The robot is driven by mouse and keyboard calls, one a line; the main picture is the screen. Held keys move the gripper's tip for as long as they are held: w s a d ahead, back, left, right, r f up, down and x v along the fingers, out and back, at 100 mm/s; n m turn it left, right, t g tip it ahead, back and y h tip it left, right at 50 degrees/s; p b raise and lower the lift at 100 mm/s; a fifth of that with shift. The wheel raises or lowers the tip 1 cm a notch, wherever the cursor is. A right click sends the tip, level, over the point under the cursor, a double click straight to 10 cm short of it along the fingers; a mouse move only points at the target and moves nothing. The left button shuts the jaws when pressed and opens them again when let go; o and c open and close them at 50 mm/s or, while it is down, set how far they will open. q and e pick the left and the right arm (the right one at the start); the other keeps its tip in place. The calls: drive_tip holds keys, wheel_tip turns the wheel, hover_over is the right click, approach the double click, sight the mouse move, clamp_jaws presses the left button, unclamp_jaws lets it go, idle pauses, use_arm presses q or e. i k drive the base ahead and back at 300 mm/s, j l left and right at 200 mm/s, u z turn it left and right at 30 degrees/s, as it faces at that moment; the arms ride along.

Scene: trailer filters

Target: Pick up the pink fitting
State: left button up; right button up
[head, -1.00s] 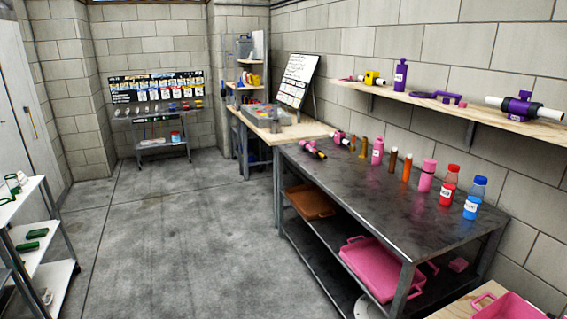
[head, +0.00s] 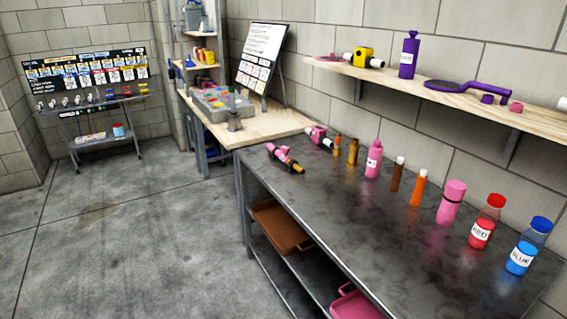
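Two pink fitting-like pieces lie at the far end of the dark metal table (head: 330,215). One pink fitting (head: 281,155) lies near the left edge and has a dark part and a yellow-orange end. The other pink piece (head: 316,134) lies further back, near the wooden bench, with a dark and white end. I cannot tell which of them the task means. Neither of my grippers shows in the head view.
Along the table stand a pink bottle (head: 374,160), brown and orange tubes, a pink cylinder (head: 451,203), a red bottle (head: 487,222) and a blue bottle (head: 528,247). A wall shelf (head: 440,88) hangs above. The floor (head: 120,220) to the left is clear.

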sight(293, 165)
drive_tip(key=i+j+z, duration=0.15)
drive_tip(key=z, duration=0.3)
drive_tip(key=i+j+z, duration=0.1)
drive_tip(key=j+z, duration=0.2)
drive_tip(key=z, duration=0.2)
drive_tip(key=j+z, duration=0.25)
drive_tip(key=z, duration=0.2)
